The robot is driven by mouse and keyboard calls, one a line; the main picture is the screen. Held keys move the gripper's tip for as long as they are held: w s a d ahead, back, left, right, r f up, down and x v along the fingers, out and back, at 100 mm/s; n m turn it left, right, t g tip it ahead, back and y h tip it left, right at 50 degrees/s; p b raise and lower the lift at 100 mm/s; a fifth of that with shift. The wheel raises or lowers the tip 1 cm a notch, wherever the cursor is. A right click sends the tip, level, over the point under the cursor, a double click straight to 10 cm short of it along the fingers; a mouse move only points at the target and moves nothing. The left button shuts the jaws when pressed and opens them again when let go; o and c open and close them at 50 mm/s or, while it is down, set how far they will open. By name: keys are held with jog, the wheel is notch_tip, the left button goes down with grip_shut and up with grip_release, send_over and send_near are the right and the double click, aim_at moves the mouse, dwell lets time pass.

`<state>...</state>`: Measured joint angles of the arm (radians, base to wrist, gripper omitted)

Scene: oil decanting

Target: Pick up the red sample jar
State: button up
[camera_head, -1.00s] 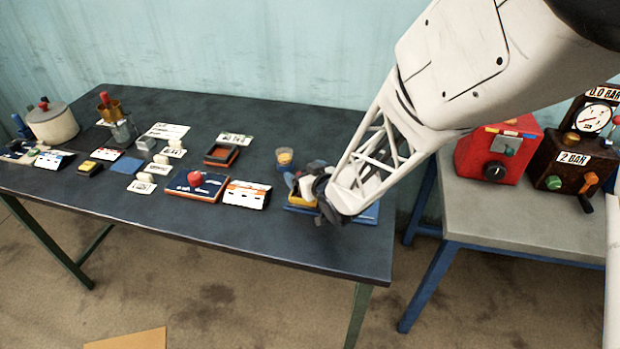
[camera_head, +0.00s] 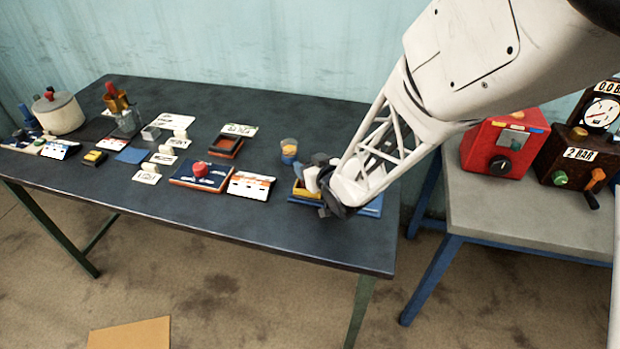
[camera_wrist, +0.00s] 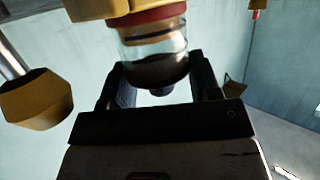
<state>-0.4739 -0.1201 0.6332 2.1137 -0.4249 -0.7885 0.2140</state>
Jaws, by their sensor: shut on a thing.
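A clear glass jar with a red band (camera_wrist: 155,50) and dark contents sits between the two black fingers of my gripper (camera_wrist: 158,82) in the wrist view. The fingers are shut on it. In the head view my gripper (camera_head: 322,187) is low over the right end of the dark table, beside a yellow-walled tray (camera_head: 304,190). My wrist hides most of the fingers and the jar there, so I cannot tell whether the jar is clear of its support.
A small cup with amber contents (camera_head: 289,147) stands close behind my gripper. A blue panel with a red knob (camera_head: 200,170) and a white card (camera_head: 250,186) lie to the left. A side table (camera_head: 500,220) carries a red box (camera_head: 500,146) at right.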

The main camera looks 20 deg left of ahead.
jog(key=shift+r, duration=0.15)
jog(key=shift+r, duration=0.5)
jog(key=shift+s+d+r, duration=0.1)
jog(key=shift+s+r, duration=0.05)
jog(key=shift+r, duration=0.45)
jog(key=shift+s+d+r, duration=0.1)
jog(key=shift+r, duration=0.5)
jog(key=s+d+r, duration=0.1)
jog(key=s+d, duration=0.6)
jog(key=s, duration=0.6)
jog(key=shift+d+r, duration=0.15)
jog(key=shift+d, duration=0.25)
jog(key=shift+s, duration=0.1)
jog(key=shift+a+r, duration=0.1)
